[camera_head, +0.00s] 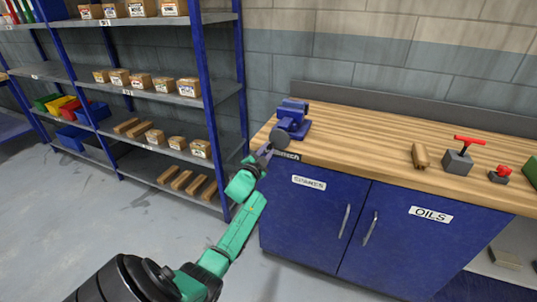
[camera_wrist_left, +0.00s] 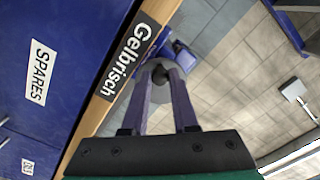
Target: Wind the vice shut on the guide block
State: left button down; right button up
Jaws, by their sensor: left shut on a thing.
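The blue vice (camera_head: 291,112) stands at the left end of the wooden bench top; part of it also shows in the left wrist view (camera_wrist_left: 184,56). A dark round handwheel (camera_head: 279,137) is on its near side, facing me. My left gripper (camera_head: 268,151) is at this wheel, at the bench's front left corner. In the left wrist view its two fingers (camera_wrist_left: 161,80) close in on a dark rounded part of the wheel and are shut on it. I cannot make out the guide block or the gap between the vice jaws. My right gripper is not in view.
On the bench (camera_head: 352,126) lie a wooden cylinder (camera_head: 420,156), a grey block with a red T-handle (camera_head: 459,159) and a small red-topped item (camera_head: 500,174). Blue cabinet doors (camera_head: 310,220) are below. A shelf rack (camera_head: 150,80) with boxes stands left.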

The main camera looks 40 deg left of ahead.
pick_arm(q)
jog(key=shift+a+r+m+b, duration=0.2)
jog(key=shift+m+b, duration=0.35)
jog(key=shift+m, duration=0.65)
jog(key=shift+r+m, duration=0.3)
jog(key=shift+m, duration=0.2)
jog(key=shift+s+a+r+m+b, duration=0.15)
jog(key=shift+m+b, duration=0.25)
jog(key=shift+m, duration=0.7)
jog(key=shift+r+m, duration=0.3)
jog(key=shift+m, duration=0.3)
jog(key=m, duration=0.2)
jog(key=shift+r+m+b, duration=0.25)
jog(key=shift+m+b, duration=0.05)
jog(key=shift+b, duration=0.05)
jog(key=shift+r+m, duration=0.25)
jog(key=shift+m, duration=0.15)
